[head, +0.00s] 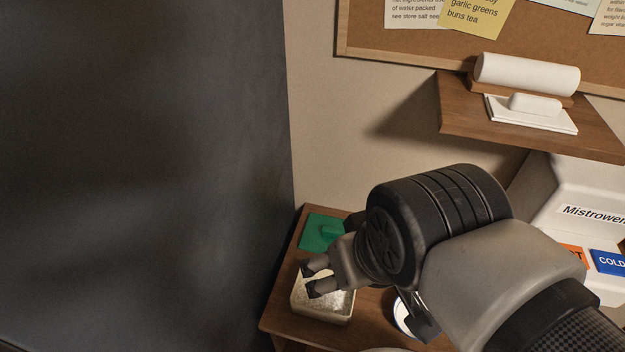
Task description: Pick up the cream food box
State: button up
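The cream food box (335,317) stands on a wooden surface at the lower middle of the head view. It looks open on top, with pale speckled contents inside. My gripper (309,280) reaches in from the right over the box's back left part. Its two dark fingertips are apart, with a pale strip showing between them. I cannot tell whether the fingers touch the box or straddle its rim. The gripper and wrist hide the back right of the box.
A green flat piece with a raised handle (318,235) lies behind the box on the wooden surface (283,310). A white round item (403,317) is partly hidden right of it. A dark panel (150,180) fills the left. A wooden shelf (460,115) juts out above right.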

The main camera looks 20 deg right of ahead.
aim_at(336, 307)
jog(key=z, duration=1.45)
jog(key=k+l+u, duration=0.3)
